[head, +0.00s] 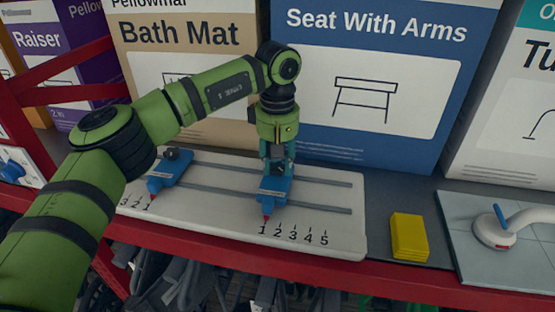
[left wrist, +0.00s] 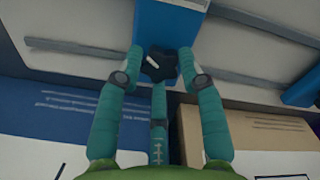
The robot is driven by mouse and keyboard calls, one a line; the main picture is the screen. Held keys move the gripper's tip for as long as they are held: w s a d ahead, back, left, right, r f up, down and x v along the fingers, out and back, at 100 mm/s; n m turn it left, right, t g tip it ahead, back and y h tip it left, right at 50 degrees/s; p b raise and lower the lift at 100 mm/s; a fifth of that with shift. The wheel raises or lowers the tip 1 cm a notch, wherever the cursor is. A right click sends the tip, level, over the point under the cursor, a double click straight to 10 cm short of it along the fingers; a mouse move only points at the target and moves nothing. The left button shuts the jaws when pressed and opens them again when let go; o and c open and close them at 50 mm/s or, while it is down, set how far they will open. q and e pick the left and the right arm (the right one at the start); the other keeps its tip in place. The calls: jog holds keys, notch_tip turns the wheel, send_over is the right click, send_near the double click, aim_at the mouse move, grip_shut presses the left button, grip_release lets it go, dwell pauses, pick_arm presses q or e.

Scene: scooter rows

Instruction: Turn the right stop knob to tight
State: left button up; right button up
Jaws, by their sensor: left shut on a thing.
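A pale board (head: 335,235) carries two grey rails with two blue stops on them. The right stop (head: 270,200) has its red pointer at about 1 on the right-hand scale. My left gripper (head: 277,170) comes down on this stop from above. In the left wrist view its teal fingers are closed around the stop's black knob (left wrist: 160,66), which bears a short white mark. In the head view the fingers hide this knob. The left stop (head: 168,177), with its own black knob (head: 176,155), sits by 1 of the left scale. My right gripper is not in view.
A yellow block (head: 409,237) lies right of the board. Further right is a grey tiled panel (head: 470,245) with a white handle (head: 510,228). Large boxes (head: 380,90) stand close behind the board. A red shelf edge (head: 220,252) runs along the front, with dark items below.

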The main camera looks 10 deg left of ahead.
aim_at(277, 167)
pick_arm(q)
jog(key=shift+f+m, duration=0.1)
jog(key=shift+m, duration=2)
jog(key=o, duration=1.1)
jog(key=shift+o, duration=0.2)
notch_tip(277, 167, up, 12)
